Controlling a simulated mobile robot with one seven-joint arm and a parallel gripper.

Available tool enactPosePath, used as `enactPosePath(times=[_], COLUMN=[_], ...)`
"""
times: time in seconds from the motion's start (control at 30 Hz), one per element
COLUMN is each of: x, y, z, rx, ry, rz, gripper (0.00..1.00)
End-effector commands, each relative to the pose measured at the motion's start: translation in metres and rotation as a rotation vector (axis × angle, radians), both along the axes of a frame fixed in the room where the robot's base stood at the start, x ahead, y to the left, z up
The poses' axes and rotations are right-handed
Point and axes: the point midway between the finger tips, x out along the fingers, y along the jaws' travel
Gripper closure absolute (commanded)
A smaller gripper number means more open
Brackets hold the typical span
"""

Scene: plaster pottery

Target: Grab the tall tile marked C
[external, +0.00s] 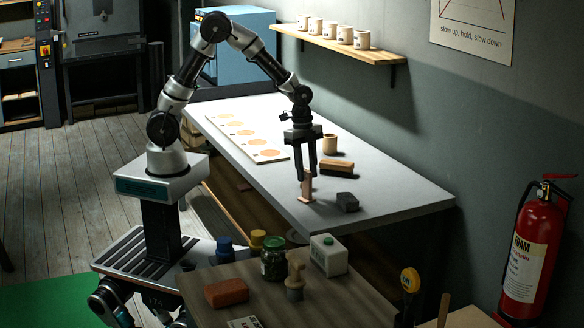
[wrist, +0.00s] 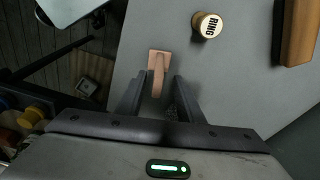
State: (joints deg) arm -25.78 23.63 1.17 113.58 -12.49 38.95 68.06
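A tan upright tile on a flat foot (external: 307,187) stands near the front edge of the grey table. It also shows in the wrist view (wrist: 158,68), ahead of and between the finger lines. No letter can be read on it. My gripper (external: 306,176) points down at the tile from above. In the wrist view my gripper (wrist: 158,88) has its two fingers apart, with gaps on both sides of the tile. It appears empty, and I cannot tell how deep the tile sits between the fingers.
A dark block (external: 347,202) and a brown wood-backed block (external: 336,167) lie right of the tile. A cylinder marked RING (wrist: 207,25) stands nearby. A white board with orange discs (external: 243,137) lies left. The table's right end is clear.

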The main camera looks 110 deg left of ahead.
Motion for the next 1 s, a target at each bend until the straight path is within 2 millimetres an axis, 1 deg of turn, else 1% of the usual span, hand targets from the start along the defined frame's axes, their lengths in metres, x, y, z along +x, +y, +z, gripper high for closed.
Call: enactPosePath(times=[0.13, 0.3, 0.4, 0.5, 0.73, 0.93, 1.0], x=[0.001, 0.004, 0.006, 0.007, 0.008, 0.008, 0.008], y=[-0.002, -0.008, -0.008, -0.009, -0.009, -0.009, -0.009], z=[-0.010, -0.036, -0.048, -0.053, -0.053, -0.053, -0.053], rx=[-0.001, -0.002, -0.001, 0.000, 0.001, 0.000, 0.000], ry=[0.002, 0.004, 0.002, 0.001, -0.001, 0.000, 0.000], rz=[-0.001, -0.003, 0.000, 0.000, -0.001, -0.001, -0.001], gripper=[0.66, 0.66, 0.66, 0.66, 0.66, 1.00, 1.00])
